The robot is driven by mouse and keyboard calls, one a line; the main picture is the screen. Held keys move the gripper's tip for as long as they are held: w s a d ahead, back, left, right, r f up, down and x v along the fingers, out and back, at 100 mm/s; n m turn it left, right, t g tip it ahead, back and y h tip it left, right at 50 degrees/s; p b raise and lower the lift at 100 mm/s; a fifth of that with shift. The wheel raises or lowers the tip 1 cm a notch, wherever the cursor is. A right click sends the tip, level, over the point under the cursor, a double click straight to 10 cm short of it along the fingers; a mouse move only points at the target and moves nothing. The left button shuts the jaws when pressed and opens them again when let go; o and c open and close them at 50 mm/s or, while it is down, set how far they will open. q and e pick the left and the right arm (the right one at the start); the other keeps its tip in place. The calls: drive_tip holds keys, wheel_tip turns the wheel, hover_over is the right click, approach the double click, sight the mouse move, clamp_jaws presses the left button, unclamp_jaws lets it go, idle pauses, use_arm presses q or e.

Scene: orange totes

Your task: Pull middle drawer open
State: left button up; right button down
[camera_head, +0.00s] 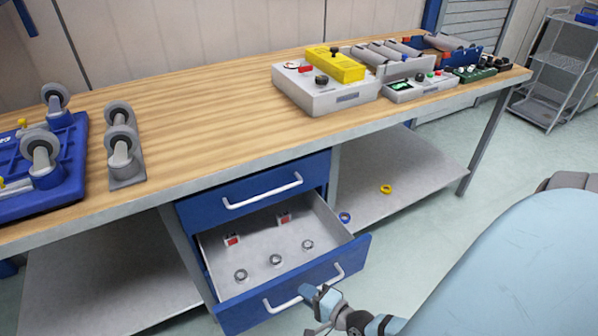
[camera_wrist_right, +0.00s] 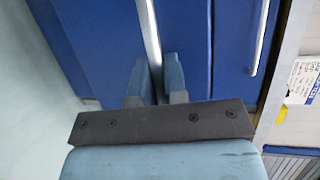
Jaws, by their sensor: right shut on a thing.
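A blue drawer unit hangs under the workbench. Its top drawer (camera_head: 255,187) is shut. The drawer below it, the middle drawer (camera_head: 345,258), stands well open, with its grey inside showing. My right gripper (camera_head: 322,298) is at this drawer's front, shut on its white bar handle (camera_head: 285,303). In the right wrist view, the two fingers (camera_wrist_right: 156,82) sit on either side of the handle (camera_wrist_right: 149,32). The other drawer's handle (camera_wrist_right: 261,38) is apart to the right there. Any drawer lower down is hidden in the head view. My left gripper is not in view.
The wooden bench top (camera_head: 210,120) carries a blue caster platform (camera_head: 65,170), and control boxes (camera_head: 325,95). A lower shelf (camera_head: 390,165) holds yellow and blue rings.

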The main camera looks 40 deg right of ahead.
drive_tip(key=shift+s+a, duration=0.15)
drive_tip(key=shift+s, duration=0.4)
drive_tip(key=shift+s+a, duration=0.15)
drive_tip(key=shift+s, duration=0.4)
drive_tip(key=c, duration=1.2)
unclamp_jaws()
drive_tip(key=shift+s, duration=0.1)
